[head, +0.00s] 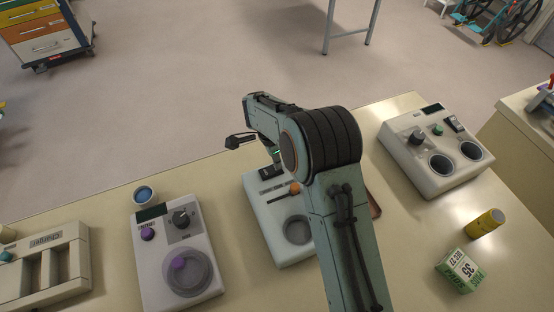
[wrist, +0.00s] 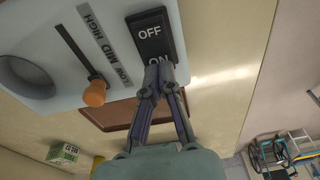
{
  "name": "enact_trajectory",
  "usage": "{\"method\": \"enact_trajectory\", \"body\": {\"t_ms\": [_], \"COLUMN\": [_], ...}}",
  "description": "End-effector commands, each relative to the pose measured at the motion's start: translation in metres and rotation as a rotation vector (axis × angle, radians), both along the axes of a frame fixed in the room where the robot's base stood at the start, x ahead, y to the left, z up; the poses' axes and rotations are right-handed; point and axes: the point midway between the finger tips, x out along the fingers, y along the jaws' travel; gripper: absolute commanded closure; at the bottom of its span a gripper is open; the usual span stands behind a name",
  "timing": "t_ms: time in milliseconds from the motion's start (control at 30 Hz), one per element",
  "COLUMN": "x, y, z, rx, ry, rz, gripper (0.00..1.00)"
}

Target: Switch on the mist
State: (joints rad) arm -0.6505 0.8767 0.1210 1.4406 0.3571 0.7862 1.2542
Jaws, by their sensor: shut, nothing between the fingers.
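A pale box-shaped device (head: 262,222) stands in the middle of the table, partly hidden by my arm; a mist label on it is not readable. In the wrist view it has a black rocker switch (wrist: 150,32) marked OFF and ON. Beside the switch is a slider with an orange knob (wrist: 95,94), at the LOW end of a LOW, MID, HIGH scale. My gripper (wrist: 158,68) is shut and empty, its fingertips at the ON end of the rocker and covering part of that word. Contact and which side is pressed I cannot tell.
A device with purple knobs (head: 150,270) and a charger (head: 40,268) stand to the left. A device with two round recesses (head: 430,178) stands to the right. A green box (head: 461,270) and a yellow cylinder (head: 485,223) are at front right. A blue-topped cup (head: 144,195) is behind the left device.

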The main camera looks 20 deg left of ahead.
Motion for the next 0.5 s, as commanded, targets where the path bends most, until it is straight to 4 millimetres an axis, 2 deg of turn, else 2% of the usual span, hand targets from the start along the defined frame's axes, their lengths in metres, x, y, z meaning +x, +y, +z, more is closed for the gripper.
{"method": "enact_trajectory", "body": {"t_ms": [167,500], "x": [0.0029,0.0], "y": [-0.0039,-0.0001], "z": [-0.007,-0.0048], "rx": [0.052,0.046], "ry": [0.057,0.049], "rz": [-0.006,0.001], "gripper": [1.0,1.0]}}
